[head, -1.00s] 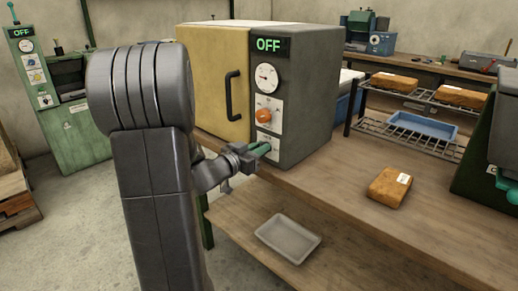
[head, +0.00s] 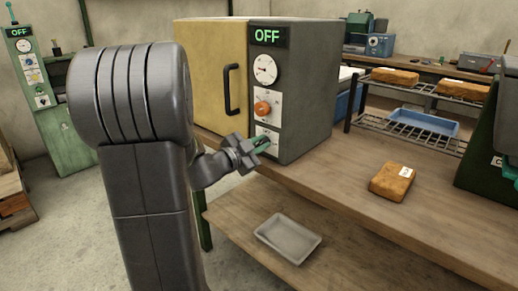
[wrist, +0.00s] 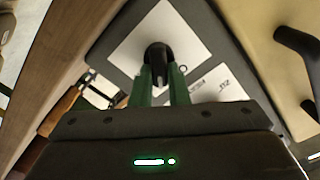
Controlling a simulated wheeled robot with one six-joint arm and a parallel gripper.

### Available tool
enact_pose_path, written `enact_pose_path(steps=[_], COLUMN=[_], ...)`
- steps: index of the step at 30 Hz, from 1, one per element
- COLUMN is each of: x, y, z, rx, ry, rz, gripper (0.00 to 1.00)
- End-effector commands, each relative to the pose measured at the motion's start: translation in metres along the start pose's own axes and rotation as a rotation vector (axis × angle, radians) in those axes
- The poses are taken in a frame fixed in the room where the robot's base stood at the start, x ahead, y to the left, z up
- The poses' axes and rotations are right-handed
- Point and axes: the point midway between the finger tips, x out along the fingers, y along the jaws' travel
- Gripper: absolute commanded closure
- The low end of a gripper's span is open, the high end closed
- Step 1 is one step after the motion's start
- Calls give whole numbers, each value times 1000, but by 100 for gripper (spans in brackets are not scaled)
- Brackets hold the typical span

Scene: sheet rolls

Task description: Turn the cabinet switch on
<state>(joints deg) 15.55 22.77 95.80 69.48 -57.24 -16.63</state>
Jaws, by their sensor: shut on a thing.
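The cabinet (head: 315,85) has a yellow door (head: 205,65) and a grey front panel. Its display (head: 268,36) reads OFF in green. The cabinet switch (wrist: 158,52) is a small black lever on a white plate in the wrist view. My gripper (head: 264,142) is at the low end of the panel, in front of this plate. In the wrist view its green fingers (wrist: 161,75) are shut on the switch, one on each side. The fingers hide part of the switch, and in the head view the gripper hides it.
An orange dial (head: 262,108) and a round gauge (head: 265,69) sit above the switch. A black door handle (head: 232,89) juts out to the left. A brown block (head: 392,182) lies on the bench to the right. A grey tray (head: 288,238) lies on the lower shelf.

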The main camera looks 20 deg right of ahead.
Motion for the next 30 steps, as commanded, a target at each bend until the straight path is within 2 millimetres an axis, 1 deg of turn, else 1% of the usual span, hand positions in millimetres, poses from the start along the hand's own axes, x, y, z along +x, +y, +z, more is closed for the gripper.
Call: enact_pose_path(steps=[1, 18, 24, 30], x=[0, 0, 0, 0], y=[3, 9, 10, 10], z=[2, 4, 5, 5], rx=[44, 573, 719, 818], ry=[0, 1, 0, 0], rz=[0, 1, 1, 1], gripper=[100, 100, 100, 100])
